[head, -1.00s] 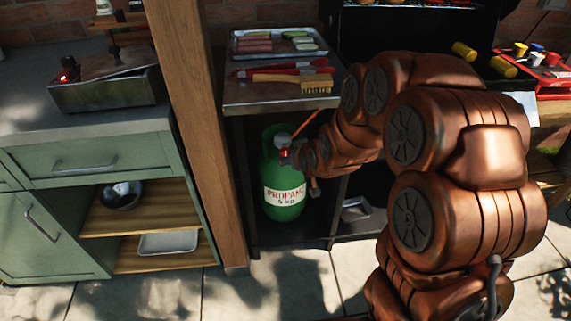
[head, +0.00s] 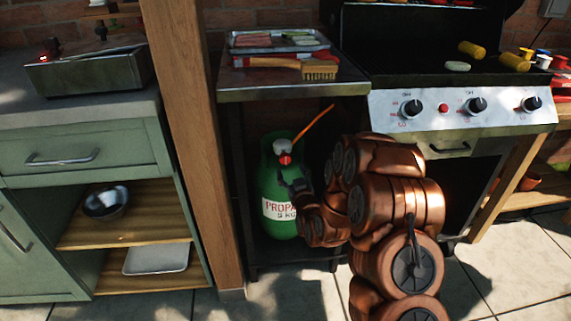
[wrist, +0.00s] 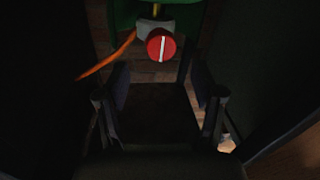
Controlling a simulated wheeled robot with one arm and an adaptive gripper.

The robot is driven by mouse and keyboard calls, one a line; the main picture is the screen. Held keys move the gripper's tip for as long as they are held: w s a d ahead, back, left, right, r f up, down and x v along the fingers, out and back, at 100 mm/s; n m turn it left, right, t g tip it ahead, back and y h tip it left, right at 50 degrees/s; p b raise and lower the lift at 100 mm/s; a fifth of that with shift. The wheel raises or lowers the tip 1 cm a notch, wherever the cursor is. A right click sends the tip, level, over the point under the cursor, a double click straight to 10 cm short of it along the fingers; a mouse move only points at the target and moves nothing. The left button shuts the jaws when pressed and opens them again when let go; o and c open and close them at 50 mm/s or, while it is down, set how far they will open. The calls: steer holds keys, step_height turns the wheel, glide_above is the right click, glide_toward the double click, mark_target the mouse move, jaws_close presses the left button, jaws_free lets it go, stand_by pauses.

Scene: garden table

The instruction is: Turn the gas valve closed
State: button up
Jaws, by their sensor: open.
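The gas valve is a red round knob (wrist: 161,45) with a white line across its face; in the wrist view the line stands nearly upright. In the head view the red knob (head: 285,159) sits on the grey regulator (head: 283,146) atop the green propane bottle (head: 280,188). An orange hose (head: 316,122) leaves the regulator. The bottle stands upright in the open cabinet under the grill's side shelf. My gripper (wrist: 158,100) is open and empty, its fingers apart and short of the knob. In the head view my gripper (head: 292,186) is in front of the bottle, just below the knob.
The metal side shelf (head: 290,90) hangs above, with a tray (head: 280,40) and a brush (head: 319,69) on it. A wooden post (head: 192,150) stands left of the bottle. The grill's control panel (head: 462,108) is to the right. Dark cabinet walls flank my gripper.

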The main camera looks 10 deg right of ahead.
mark_target(286, 161)
steer(key=shift+w+f, duration=0.1)
steer(key=shift+w, duration=0.7)
steer(key=w+b, duration=0.1)
steer(key=w, duration=0.4)
steer(key=shift+w+a+b, duration=0.2)
steer(key=shift+b, duration=0.1)
steer(key=shift+w, duration=0.3)
steer(key=shift+c, duration=0.2)
steer(key=c, duration=1.1)
